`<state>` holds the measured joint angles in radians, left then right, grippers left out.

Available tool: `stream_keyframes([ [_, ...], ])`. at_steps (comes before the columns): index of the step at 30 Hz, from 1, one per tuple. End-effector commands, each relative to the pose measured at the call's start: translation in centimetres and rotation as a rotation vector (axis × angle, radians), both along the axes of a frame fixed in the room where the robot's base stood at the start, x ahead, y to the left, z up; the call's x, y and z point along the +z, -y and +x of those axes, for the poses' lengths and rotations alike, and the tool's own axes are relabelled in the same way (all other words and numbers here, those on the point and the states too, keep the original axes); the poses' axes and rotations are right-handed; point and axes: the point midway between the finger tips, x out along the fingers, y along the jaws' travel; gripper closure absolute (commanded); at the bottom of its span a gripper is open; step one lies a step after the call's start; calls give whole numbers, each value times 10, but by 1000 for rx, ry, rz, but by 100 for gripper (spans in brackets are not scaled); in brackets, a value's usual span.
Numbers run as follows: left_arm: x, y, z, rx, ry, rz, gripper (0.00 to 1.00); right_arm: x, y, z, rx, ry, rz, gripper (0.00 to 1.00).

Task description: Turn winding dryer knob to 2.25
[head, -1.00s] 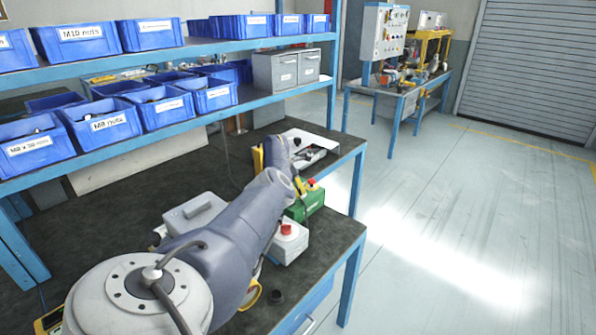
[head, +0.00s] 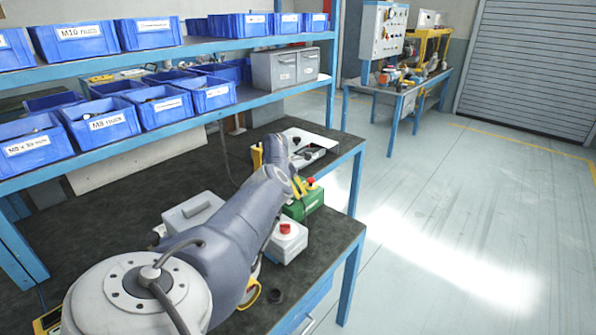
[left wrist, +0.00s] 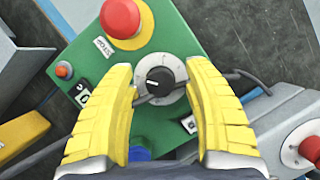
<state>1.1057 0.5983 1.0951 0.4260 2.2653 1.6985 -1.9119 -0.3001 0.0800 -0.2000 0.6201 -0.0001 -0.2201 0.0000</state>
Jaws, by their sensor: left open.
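The green control box (left wrist: 125,60) fills the middle of the left wrist view, and it also shows in the head view (head: 312,203). On it is a black knob (left wrist: 158,80) with a white pointer mark on a pale round dial. The numbers on the dial are too small to read. My left gripper (left wrist: 162,72) is open, with one yellow finger on each side of the knob and gaps visible between fingers and knob. In the head view my arm hides most of this gripper and the knob. My right gripper is in neither view.
A red mushroom button (left wrist: 125,18) sits beside the knob on the box. A grey box with a red button (head: 287,241) stands close by. A dark cable runs behind the fingers. Blue bins (head: 101,122) fill the shelves at left.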

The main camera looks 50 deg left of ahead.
Motion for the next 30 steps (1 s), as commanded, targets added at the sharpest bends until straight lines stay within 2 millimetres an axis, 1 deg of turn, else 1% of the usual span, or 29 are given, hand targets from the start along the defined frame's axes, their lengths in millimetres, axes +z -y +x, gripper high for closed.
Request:
stream_keyframes([
  [4,0,0,0,0,-1,0,49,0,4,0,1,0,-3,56],
  [8,3,-1,-2,0,-2,1,49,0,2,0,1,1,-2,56],
  [13,15,-3,-7,1,-3,3,49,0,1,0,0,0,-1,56],
  [17,30,-5,-12,2,1,2,49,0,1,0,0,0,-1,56],
  [24,69,-12,-27,2,-1,2,49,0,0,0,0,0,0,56],
  [30,94,-15,-36,0,-1,1,49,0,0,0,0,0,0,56],
])
